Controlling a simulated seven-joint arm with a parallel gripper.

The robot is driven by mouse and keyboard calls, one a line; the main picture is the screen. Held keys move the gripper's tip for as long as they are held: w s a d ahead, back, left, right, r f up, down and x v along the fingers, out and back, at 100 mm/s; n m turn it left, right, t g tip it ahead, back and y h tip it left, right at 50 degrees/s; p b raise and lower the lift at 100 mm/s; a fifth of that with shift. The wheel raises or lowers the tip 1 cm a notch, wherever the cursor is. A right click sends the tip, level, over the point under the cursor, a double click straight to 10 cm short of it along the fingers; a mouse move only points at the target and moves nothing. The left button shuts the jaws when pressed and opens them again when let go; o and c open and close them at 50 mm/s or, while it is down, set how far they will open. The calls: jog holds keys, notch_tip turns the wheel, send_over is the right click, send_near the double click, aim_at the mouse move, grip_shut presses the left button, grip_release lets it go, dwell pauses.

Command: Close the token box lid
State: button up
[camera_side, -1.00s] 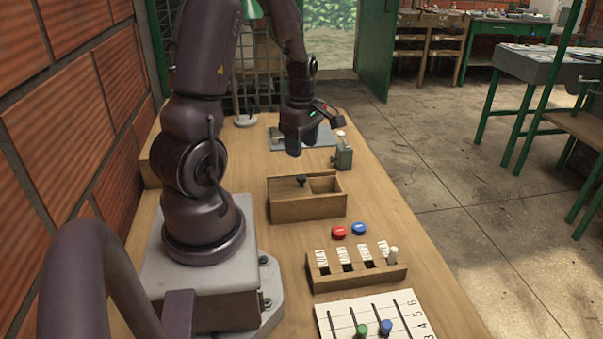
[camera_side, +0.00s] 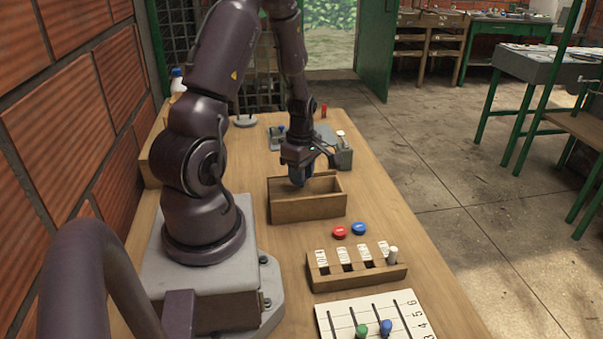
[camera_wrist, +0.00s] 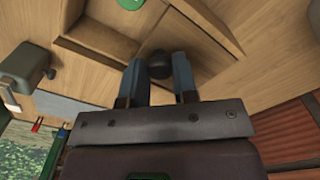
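The token box (camera_side: 310,208) is a wooden box in the middle of the bench. Its flat wooden lid has a round dark knob (camera_wrist: 160,65). The lid covers only part of the box; an open part with a green thing (camera_wrist: 118,3) in it shows at the upper left of the wrist view. My gripper (camera_side: 299,182) is low over the box, and it also shows in the wrist view (camera_wrist: 160,75). In the side view the gripper hides the knob and part of the lid.
A red token (camera_side: 339,233) and a blue token (camera_side: 358,229) lie in front of the box. A slotted wooden rack (camera_side: 357,270) and a white numbered board (camera_side: 375,317) are nearer the camera. A small grey-green device (camera_side: 343,155) stands behind the box's right end.

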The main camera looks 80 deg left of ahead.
grip_shut()
jog(key=w, duration=0.8)
jog(key=shift+w, duration=0.3)
jog(key=o, duration=0.7)
grip_release()
jog(key=shift+o, duration=0.2)
notch_tip(320, 180, up, 13)
